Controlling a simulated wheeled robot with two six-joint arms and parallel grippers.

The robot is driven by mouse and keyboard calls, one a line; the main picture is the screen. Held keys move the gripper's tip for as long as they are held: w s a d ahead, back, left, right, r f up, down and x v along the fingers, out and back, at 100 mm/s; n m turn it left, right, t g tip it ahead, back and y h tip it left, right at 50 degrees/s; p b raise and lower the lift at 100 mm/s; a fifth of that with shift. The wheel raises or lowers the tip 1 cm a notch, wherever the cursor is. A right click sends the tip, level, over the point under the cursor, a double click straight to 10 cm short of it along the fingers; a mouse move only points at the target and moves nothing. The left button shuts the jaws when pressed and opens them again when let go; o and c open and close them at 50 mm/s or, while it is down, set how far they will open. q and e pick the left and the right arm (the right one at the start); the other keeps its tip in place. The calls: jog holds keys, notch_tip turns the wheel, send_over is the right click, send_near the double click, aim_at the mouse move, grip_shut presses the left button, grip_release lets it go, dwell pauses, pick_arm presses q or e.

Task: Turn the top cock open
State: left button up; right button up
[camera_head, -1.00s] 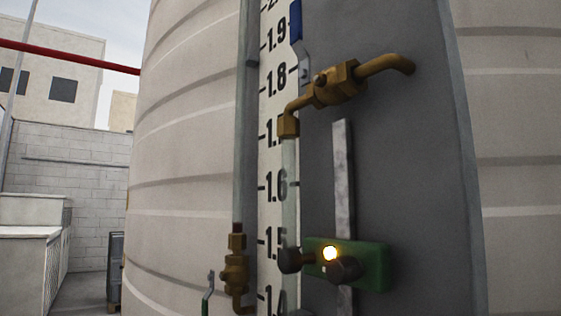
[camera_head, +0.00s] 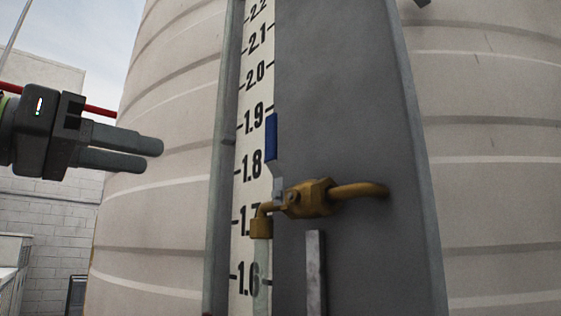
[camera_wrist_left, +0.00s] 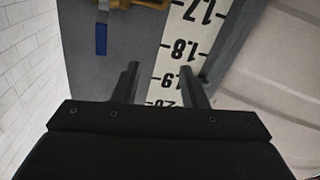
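The top cock (camera_head: 308,198) is a brass valve on a pipe that comes out of the grey panel. Its blue lever handle (camera_head: 271,137) stands upright above the valve body, in front of the scale. In the left wrist view the blue handle (camera_wrist_left: 101,39) shows at the upper left, below the brass valve (camera_wrist_left: 118,4). My left gripper (camera_head: 155,156) is to the left of the handle, apart from it, pointing right. In the left wrist view its two fingers (camera_wrist_left: 160,82) are spread with nothing between them. My right gripper is not in view.
The numbered scale (camera_head: 252,150) runs up beside a metal rail on the panel (camera_head: 350,120). The ribbed tank (camera_head: 160,200) curves behind. A grey vertical strip (camera_head: 315,275) stands below the valve. Free air lies between gripper and handle.

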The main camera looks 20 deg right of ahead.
aim_at(267, 131)
pick_arm(q)
jog(key=s+d+r+m+g, duration=0.1)
jog(key=s+r+m, duration=0.2)
jog(key=s, duration=0.6)
jog(key=p+x, duration=0.8)
jog(key=x, duration=0.8)
jog(key=shift+s+r, duration=0.1)
jog(key=shift+r, duration=0.05)
jog(key=shift+w+d, duration=0.25)
jog(key=shift+d, duration=0.4)
jog(key=shift+a, duration=0.1)
grip_shut()
